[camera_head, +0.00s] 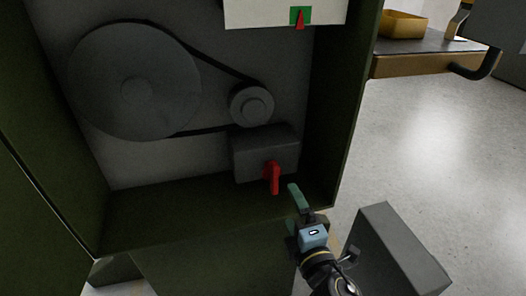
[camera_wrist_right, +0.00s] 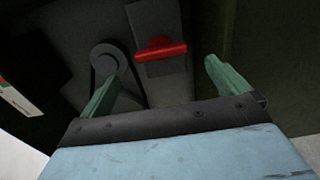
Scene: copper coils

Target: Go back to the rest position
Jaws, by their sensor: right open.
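My right gripper (camera_head: 297,205) is at the lower right front of an open green cabinet, just below a red lever handle (camera_head: 274,178). In the right wrist view its two green fingers (camera_wrist_right: 160,85) are spread with nothing between them. The red handle (camera_wrist_right: 160,49) shows beyond the fingertips, apart from them. The handle sits on a grey box (camera_head: 262,150) and points down in the head view. My left gripper is in neither view.
The cabinet (camera_head: 335,110) holds a large pulley (camera_head: 135,85) and a small pulley (camera_head: 251,105) joined by a belt. A white panel (camera_head: 262,12) with a red pointer is above. A grey block (camera_head: 395,255) stands right of my arm. A yellow bin (camera_head: 403,24) sits on a table behind. Open floor lies right.

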